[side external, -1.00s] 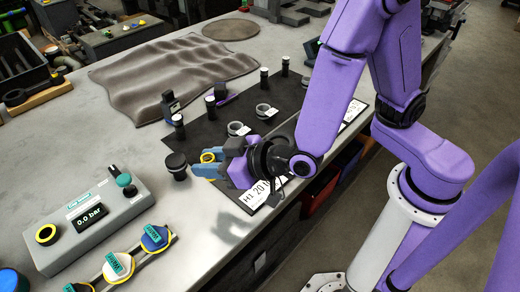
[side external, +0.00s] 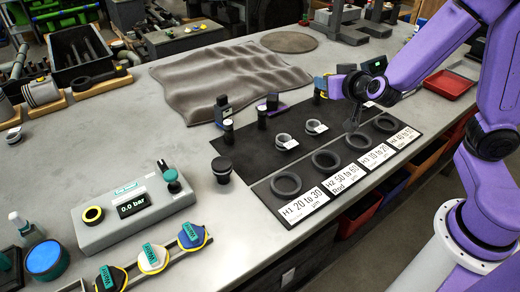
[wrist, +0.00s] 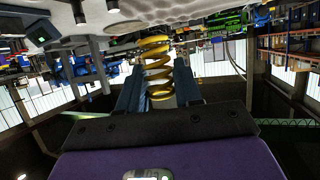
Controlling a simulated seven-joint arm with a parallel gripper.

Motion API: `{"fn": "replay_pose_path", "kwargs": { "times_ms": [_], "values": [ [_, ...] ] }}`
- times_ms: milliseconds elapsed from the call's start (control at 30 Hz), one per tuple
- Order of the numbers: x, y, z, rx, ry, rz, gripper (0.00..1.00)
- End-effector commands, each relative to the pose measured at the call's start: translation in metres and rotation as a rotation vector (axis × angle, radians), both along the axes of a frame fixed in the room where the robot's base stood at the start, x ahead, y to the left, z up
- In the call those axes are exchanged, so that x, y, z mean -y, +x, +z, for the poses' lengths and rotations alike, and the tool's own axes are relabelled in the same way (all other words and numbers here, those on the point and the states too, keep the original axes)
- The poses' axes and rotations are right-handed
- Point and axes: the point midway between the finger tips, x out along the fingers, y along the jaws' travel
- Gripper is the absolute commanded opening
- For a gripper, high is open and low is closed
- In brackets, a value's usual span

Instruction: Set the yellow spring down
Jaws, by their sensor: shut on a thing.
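The yellow spring (wrist: 157,66) is a coil held upright in the wrist view between the two blue fingers of my gripper (wrist: 158,80). My gripper is shut on it. In the side external view my gripper (side external: 322,88) is over the far right part of the black mat (side external: 238,150), with its fingers pointing left. The spring is small and hard to make out there. I cannot tell its exact height above the mat.
Grey rings (side external: 286,141) and several dark round rings (side external: 326,160) lie on the mat, with white labels (side external: 304,205) along its front edge. Black cylinders (side external: 222,171) stand nearby. A pressure box (side external: 135,212) sits at left.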

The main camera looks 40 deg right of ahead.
Motion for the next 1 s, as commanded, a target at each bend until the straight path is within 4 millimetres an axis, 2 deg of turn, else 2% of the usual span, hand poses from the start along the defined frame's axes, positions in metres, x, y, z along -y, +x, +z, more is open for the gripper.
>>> {"fn": "replay_pose_path", "kwargs": {
  "times_ms": [167, 367, 700, 1000],
  "values": [
    [-0.005, 0.004, -0.001, 0.0, 0.0, 0.004, 0.04],
    [-0.03, 0.022, -0.003, 0.001, 0.0, 0.026, 0.04],
    [-0.094, 0.053, -0.01, 0.001, -0.001, 0.072, 0.04],
    [-0.153, 0.067, -0.017, 0.001, -0.001, 0.108, 0.04]
  ]
}}
